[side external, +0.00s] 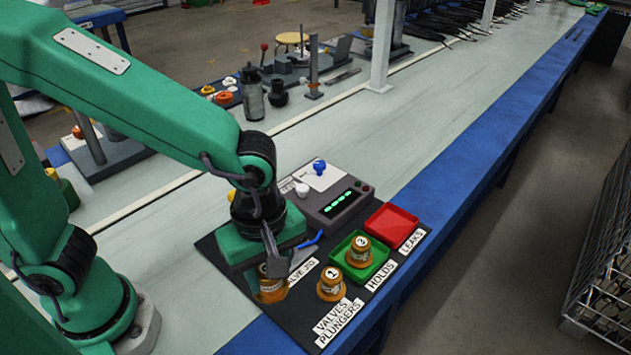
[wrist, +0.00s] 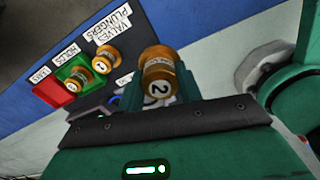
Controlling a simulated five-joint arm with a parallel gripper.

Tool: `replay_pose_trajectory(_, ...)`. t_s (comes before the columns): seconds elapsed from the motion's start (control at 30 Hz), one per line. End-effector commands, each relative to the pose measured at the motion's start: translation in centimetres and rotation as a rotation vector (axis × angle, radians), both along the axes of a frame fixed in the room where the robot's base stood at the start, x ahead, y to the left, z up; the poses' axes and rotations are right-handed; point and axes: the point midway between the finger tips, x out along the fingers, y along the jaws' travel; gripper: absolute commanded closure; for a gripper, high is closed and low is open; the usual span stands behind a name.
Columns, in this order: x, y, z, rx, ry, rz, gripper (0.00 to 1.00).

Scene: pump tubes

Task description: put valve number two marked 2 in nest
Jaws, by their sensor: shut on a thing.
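The valve marked 2 is brass-orange with a round white number face. In the wrist view this valve (wrist: 157,75) sits between my jaws, its 2 facing the camera. In the side view my gripper (side external: 276,264) is low over the left part of the black mat, shut on the valve (side external: 271,291), whose lower part shows beneath the jaws. I cannot tell whether it touches the mat.
A valve marked 1 (side external: 331,285) stands on the black mat (side external: 237,262). Another valve (side external: 359,250) stands in the green tray (side external: 380,262). The red tray (side external: 391,227) is empty.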

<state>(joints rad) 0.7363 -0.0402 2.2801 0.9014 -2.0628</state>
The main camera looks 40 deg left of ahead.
Motion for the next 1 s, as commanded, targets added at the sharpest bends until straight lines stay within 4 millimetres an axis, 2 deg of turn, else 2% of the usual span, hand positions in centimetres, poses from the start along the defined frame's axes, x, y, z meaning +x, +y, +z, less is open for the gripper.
replay_pose_trajectory(0.2, 1.6, 2.0, 0.3, -0.002, -0.002, 0.290, 1.00)
replay_pose_trajectory(0.4, 2.3, 3.2, 0.4, -0.001, -0.001, 0.455, 1.00)
replay_pose_trajectory(0.77, 2.6, 3.6, 0.3, 0.000, -0.001, 0.510, 1.00)
replay_pose_trajectory(1.0, 3.7, 4.7, -0.7, 0.001, 0.002, 0.511, 1.00)
